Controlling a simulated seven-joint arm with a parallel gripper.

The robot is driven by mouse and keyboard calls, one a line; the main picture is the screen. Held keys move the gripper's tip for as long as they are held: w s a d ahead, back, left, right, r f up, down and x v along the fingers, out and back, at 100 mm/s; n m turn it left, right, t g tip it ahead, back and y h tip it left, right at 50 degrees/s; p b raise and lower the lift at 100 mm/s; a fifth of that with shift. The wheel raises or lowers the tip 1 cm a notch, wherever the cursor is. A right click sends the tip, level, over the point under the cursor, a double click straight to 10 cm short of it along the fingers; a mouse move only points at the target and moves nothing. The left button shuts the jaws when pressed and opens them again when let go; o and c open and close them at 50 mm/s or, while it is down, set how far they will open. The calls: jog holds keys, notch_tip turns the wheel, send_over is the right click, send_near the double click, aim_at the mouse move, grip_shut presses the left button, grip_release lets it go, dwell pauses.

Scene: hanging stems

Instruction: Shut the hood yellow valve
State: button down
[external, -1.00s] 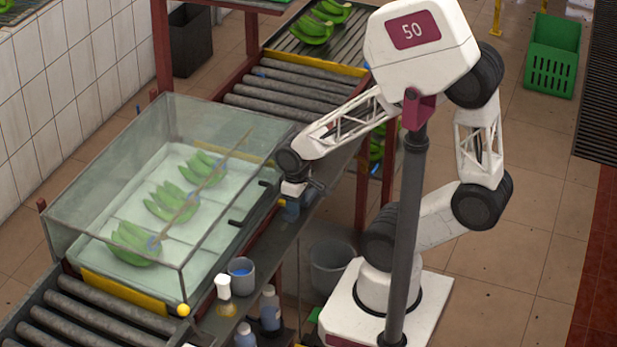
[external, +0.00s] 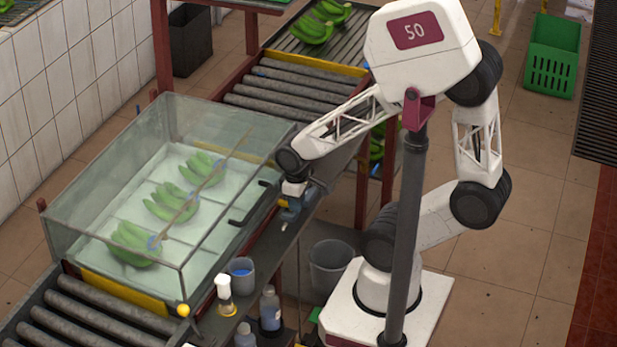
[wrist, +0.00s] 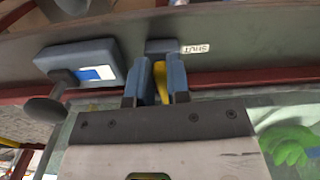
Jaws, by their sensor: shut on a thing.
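My gripper (wrist: 158,66) is shut on the yellow valve (wrist: 161,84), whose yellow handle shows between the two blue fingers in the wrist view. The fingers hide most of the handle. A small dark block lies just beyond the fingertips, beside a white label reading SHUT (wrist: 195,48), seen upside down. In the external view my gripper (external: 290,210) is at the right side of the clear hood (external: 110,235), low by the dark rail. The valve itself is not clear there.
A blue-grey box with a dark round knob (wrist: 80,62) sits left of my fingers in the wrist view. Black bent handles (external: 243,218) stick out of the hood's side. A grey cup (external: 241,272) and several bottles stand on the shelf nearer the camera. Green bananas (external: 172,203) lie under the hood.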

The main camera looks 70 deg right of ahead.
jog(key=n, duration=0.4)
jog(key=shift+w+d+n, duration=0.1)
jog(key=shift+d+n, duration=0.2)
jog(key=shift+d, duration=0.05)
jog(key=n, duration=0.4)
jog(key=shift+w+d, duration=0.25)
jog(key=shift+d, duration=0.1)
jog(key=n, duration=0.4)
jog(key=shift+w+d, duration=0.15)
jog(key=shift+w, duration=0.1)
jog(key=shift+w+d+n, duration=0.1)
jog(key=shift+w+n, duration=0.1)
jog(key=shift+n, duration=0.95)
jog(key=shift+w+n, duration=0.2)
jog(key=shift+n, duration=0.95)
jog(key=c, duration=1.1)
grip_release()
jog(key=shift+r, duration=0.15)
